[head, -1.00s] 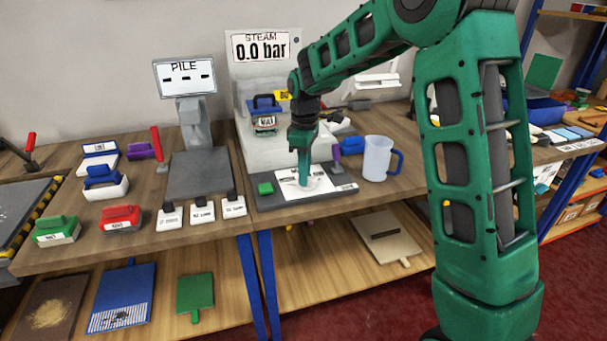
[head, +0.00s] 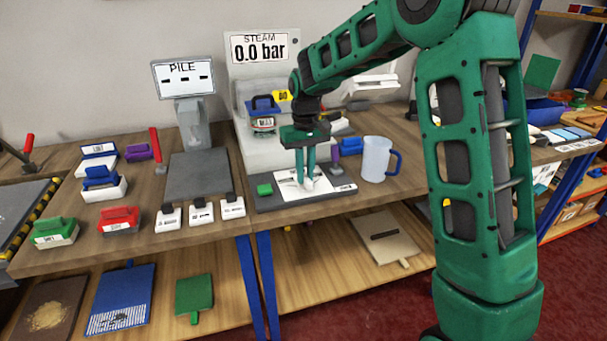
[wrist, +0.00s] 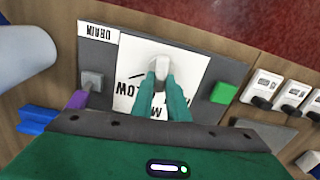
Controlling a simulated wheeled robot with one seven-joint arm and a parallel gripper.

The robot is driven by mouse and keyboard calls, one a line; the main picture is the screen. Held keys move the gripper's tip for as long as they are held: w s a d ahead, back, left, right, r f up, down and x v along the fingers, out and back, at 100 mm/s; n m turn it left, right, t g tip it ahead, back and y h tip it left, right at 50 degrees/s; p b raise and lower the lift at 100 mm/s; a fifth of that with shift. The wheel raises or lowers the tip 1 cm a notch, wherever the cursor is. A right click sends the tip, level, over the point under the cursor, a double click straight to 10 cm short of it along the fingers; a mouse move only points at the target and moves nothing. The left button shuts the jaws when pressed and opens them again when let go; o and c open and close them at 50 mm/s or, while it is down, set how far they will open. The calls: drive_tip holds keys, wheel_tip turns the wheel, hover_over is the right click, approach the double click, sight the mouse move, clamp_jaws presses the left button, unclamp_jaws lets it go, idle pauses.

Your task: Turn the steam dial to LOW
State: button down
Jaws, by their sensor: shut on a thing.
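The steam dial is a white knob (wrist: 161,68) on a white plate with lettering (wrist: 195,60), set in a dark grey panel (wrist: 115,60). In the head view the knob (head: 309,186) is partly hidden by my fingers. My gripper (wrist: 163,88) is shut on the knob, with one green finger on each side; it also shows in the head view (head: 305,181), pointing down. In the wrist view, upside-down LOW lettering lies left of the knob and part of another label shows between my fingers. I cannot tell which mark the knob points at.
The steam display (head: 260,47) reads 0.0 bar. A green button (head: 265,190) lies left of the plate, and a purple handle (head: 336,151) and clear mug (head: 376,159) stand to its right. Several white-labelled switches (head: 201,211) line the bench front.

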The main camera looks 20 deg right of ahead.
drive_tip(key=m, duration=0.6)
drive_tip(key=shift+w+d+r, duration=0.1)
drive_tip(key=shift+d, duration=0.2)
drive_tip(key=m, duration=0.4)
drive_tip(key=shift+d+m, duration=0.15)
drive_tip(key=shift+m, duration=1.35)
drive_tip(key=c, duration=1.8)
unclamp_jaws()
drive_tip(key=shift+o, duration=0.4)
drive_tip(key=shift+s, duration=0.2)
